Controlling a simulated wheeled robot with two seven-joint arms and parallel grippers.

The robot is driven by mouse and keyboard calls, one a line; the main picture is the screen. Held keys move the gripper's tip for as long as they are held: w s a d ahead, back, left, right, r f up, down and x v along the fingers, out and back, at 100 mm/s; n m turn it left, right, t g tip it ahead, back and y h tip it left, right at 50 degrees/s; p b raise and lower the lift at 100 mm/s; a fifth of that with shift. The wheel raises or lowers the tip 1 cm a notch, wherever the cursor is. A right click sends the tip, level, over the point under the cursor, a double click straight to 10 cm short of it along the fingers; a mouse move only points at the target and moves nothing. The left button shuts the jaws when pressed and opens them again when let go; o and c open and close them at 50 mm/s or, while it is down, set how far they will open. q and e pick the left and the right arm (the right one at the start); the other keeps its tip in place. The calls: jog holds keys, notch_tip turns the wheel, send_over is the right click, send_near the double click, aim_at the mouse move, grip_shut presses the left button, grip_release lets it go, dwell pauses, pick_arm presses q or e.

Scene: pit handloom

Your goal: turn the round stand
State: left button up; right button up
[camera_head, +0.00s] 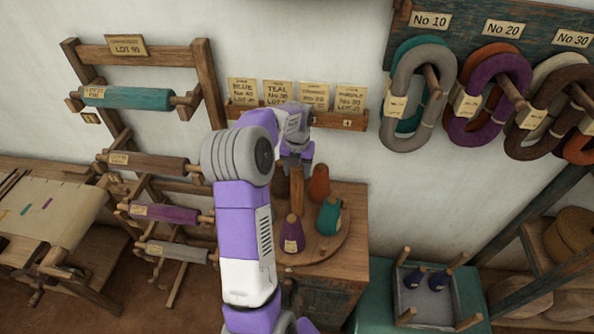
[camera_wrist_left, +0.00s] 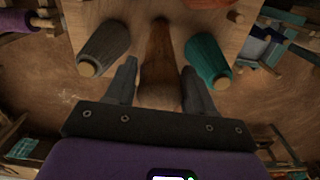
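The round stand (camera_head: 322,243) is a wooden disc on top of a small wooden cabinet. It bears several cones: a purple one (camera_head: 292,234), a teal one (camera_head: 329,216) and an orange-red one (camera_head: 319,182). A wooden post (camera_head: 297,197) rises from its middle. My left gripper (camera_head: 296,162) is above the stand, pointing down at the post. In the left wrist view the post (camera_wrist_left: 160,55) lies between its two fingers, with small gaps seen beside it. A grey cone (camera_wrist_left: 105,45) and the teal cone (camera_wrist_left: 206,58) are on either side. My right gripper is not in view.
Labelled cards (camera_head: 278,93) stand in a wall rack behind. A wooden frame with yarn rollers (camera_head: 165,213) is at the left. Yarn hanks (camera_head: 418,90) hang at the upper right. A tray with corner pegs (camera_head: 428,300) is to the lower right of the cabinet (camera_head: 352,262).

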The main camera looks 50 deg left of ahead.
pick_arm(q)
jog(key=shift+o, duration=1.3)
jog(key=shift+f, duration=0.15)
notch_tip(320, 180, up, 8)
jog(key=shift+f, duration=0.15)
